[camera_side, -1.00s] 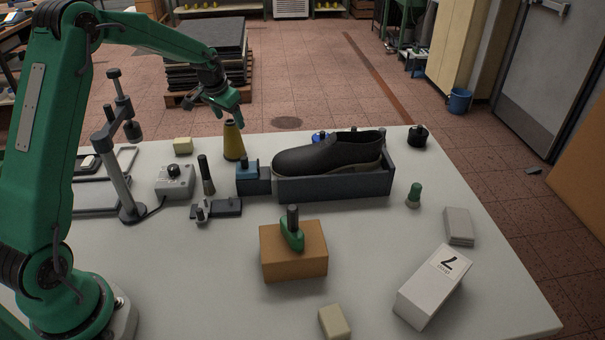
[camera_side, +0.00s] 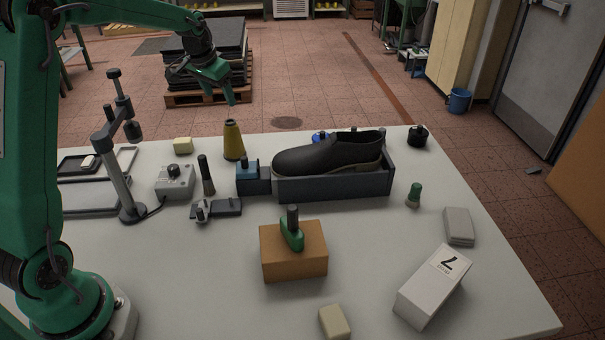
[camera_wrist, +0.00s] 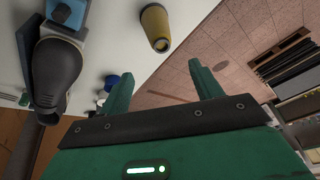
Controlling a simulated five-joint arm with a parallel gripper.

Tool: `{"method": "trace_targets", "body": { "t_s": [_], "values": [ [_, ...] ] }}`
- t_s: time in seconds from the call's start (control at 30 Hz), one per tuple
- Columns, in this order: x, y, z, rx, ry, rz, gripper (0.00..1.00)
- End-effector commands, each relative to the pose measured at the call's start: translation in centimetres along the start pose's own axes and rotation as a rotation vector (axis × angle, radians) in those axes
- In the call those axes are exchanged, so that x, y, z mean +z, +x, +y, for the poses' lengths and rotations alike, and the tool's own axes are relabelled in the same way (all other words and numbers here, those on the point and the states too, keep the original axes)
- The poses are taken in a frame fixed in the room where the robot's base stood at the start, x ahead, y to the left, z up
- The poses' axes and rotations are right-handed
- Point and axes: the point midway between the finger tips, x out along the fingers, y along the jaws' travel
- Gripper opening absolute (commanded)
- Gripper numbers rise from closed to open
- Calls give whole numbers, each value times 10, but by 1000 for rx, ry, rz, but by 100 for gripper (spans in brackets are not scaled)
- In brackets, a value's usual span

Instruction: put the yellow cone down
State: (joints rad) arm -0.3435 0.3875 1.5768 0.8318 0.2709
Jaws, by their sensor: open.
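The yellow cone (camera_side: 233,143) stands upright on the table near its far edge, with a dark tip on top. It also shows in the wrist view (camera_wrist: 154,25), beyond my fingers and apart from them. My gripper (camera_side: 218,93) is open and empty, raised above and a little behind the cone in the side view. In the wrist view its two green fingers (camera_wrist: 162,83) are spread with nothing between them.
A black shoe (camera_side: 328,154) lies in a dark blue tray (camera_side: 335,188) right of the cone. A blue block (camera_side: 248,174), a grey knob box (camera_side: 175,181) and a pale yellow block (camera_side: 183,146) are near it. The front table is partly clear.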

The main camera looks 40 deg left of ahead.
Motion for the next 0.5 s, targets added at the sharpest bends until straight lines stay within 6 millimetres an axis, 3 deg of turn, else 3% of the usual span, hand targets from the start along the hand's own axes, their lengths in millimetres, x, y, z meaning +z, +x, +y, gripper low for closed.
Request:
{"method": "trace_targets", "body": {
  "t_s": [0.33, 0.5],
  "values": [
    [0, 0, 0, 0, 0, 1, 64],
    [4, -10, 7, 2, 3, 6, 64]
  ]
}}
